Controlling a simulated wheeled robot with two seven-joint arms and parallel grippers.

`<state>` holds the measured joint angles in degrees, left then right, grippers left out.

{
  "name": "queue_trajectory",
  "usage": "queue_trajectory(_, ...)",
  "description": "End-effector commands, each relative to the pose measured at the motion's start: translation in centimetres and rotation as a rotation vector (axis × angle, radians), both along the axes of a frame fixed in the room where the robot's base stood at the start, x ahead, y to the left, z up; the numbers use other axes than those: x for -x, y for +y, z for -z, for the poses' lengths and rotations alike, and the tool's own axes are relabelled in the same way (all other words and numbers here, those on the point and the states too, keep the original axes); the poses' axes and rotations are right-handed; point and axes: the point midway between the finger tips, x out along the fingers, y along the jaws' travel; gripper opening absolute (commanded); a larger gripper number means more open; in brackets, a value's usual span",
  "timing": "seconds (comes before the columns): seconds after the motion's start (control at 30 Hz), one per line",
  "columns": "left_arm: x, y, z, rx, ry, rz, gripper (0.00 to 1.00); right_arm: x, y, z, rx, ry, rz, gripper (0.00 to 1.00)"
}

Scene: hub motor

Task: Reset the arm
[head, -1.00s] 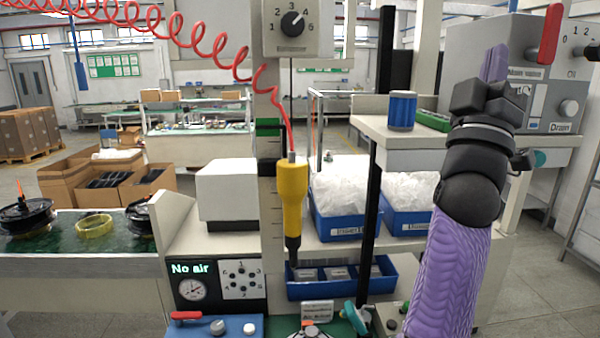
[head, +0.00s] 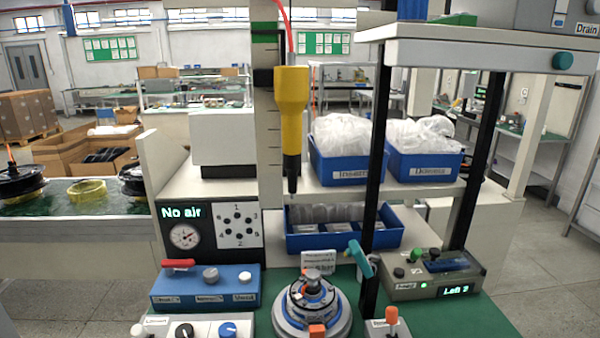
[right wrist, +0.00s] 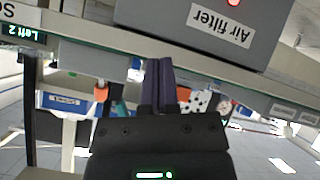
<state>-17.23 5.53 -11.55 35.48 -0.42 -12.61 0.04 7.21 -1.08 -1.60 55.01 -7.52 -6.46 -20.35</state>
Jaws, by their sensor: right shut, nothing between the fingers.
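My right gripper (right wrist: 158,65) shows only in the right wrist view. Its two dark purple fingers are together with nothing between them. In that view it is near a grey box labelled "Air filter" (right wrist: 200,25) and the pale edge of a shelf. Neither of my arms nor my left gripper shows in the head view. The hub motor fixture (head: 312,308) sits on the green mat at the bottom middle. The yellow screwdriver (head: 291,100) hangs above the workbench, clear of it.
Blue bins labelled in white, one (head: 345,170) among them, stand on the middle shelf. A blue switch box (head: 205,290) is at left, and a grey box reading "Left 2" (head: 435,278) is at right. A pale upper shelf (head: 490,52) on black posts overhangs the right.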

Motion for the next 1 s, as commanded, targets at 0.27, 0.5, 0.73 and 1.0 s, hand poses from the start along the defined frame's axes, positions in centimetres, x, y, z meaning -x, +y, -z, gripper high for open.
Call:
queue_trajectory(0.27, 0.6, 0.0, 6.0, 0.000, 0.014, 0.003, 0.59, 23.0, -1.5, 19.5, -0.096, 0.585, 0.126, 0.00)
queue_trajectory(0.5, 0.8, 0.0, 8.0, 0.000, 0.022, 0.005, 0.59, 36.6, -3.2, 23.8, -0.099, 0.878, 0.238, 0.00)
queue_trajectory(0.73, 0.8, 0.0, 7.9, 0.000, 0.022, 0.005, 0.59, 38.0, -3.3, 23.8, -0.099, 0.906, 0.251, 0.00)
queue_trajectory(1.0, 0.9, 0.0, 7.9, 0.000, 0.022, 0.005, 0.59, 37.8, -3.3, 23.8, -0.099, 0.903, 0.249, 0.00)
